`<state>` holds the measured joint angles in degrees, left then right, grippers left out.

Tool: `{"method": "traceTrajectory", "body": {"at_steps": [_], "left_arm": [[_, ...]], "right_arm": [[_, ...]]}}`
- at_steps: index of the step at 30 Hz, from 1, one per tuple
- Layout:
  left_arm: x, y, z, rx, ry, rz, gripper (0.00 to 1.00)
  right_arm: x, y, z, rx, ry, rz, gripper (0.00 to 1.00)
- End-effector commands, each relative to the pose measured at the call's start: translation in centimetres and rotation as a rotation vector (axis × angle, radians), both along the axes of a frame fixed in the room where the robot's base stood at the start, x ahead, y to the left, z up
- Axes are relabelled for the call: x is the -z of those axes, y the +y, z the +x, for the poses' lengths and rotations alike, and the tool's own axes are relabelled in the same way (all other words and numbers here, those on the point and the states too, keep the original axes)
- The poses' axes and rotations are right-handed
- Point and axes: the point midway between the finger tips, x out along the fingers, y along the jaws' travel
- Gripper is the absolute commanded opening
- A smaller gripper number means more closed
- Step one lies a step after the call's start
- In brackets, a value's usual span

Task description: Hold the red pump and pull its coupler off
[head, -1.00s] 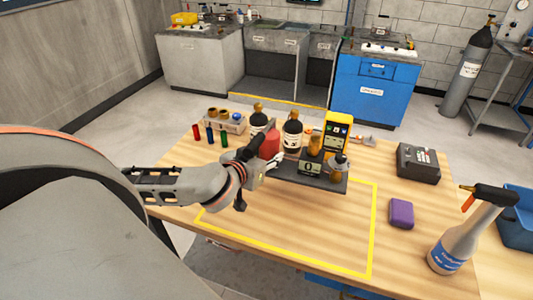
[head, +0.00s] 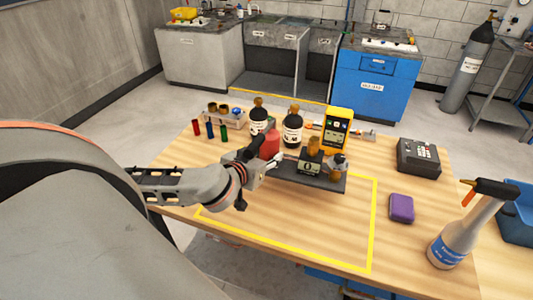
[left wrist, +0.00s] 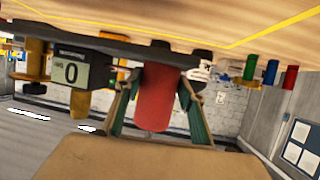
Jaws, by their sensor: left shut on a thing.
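The red pump (head: 270,145) is a red cylinder at the left end of a dark stand (head: 310,178) on the wooden table. My left gripper (head: 266,160) is shut on it. In the left wrist view the red pump (left wrist: 157,98) sits between the two fingers, which touch its sides. The stand carries a small display (head: 310,163) reading 0 and brass-coloured fittings (head: 314,146) at its right part. The coupler cannot be told apart clearly; the gripper hides part of the pump's near side. My right gripper is not in view.
Small coloured vials (head: 210,130) stand at the left. A purple block (head: 401,208), a spray bottle (head: 458,235) and a dark box (head: 418,157) are at the right. The yellow-outlined area in front is clear.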

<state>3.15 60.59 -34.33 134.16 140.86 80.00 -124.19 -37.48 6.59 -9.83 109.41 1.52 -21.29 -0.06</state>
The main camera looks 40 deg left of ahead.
Motion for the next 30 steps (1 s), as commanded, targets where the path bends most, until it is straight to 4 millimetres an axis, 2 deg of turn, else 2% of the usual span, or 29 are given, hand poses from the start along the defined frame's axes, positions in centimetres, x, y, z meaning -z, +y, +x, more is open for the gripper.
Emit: {"method": "traceTrajectory", "body": {"at_steps": [1, 30], "left_arm": [[-0.6, 0.0, 0.3, 0.002, -0.017, 0.0, 0.0], [1.4, 0.0, 0.3, 0.002, -0.017, 0.0, 0.0]], "right_arm": [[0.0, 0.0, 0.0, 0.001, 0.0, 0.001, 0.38], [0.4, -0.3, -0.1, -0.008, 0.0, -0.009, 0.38]]}}
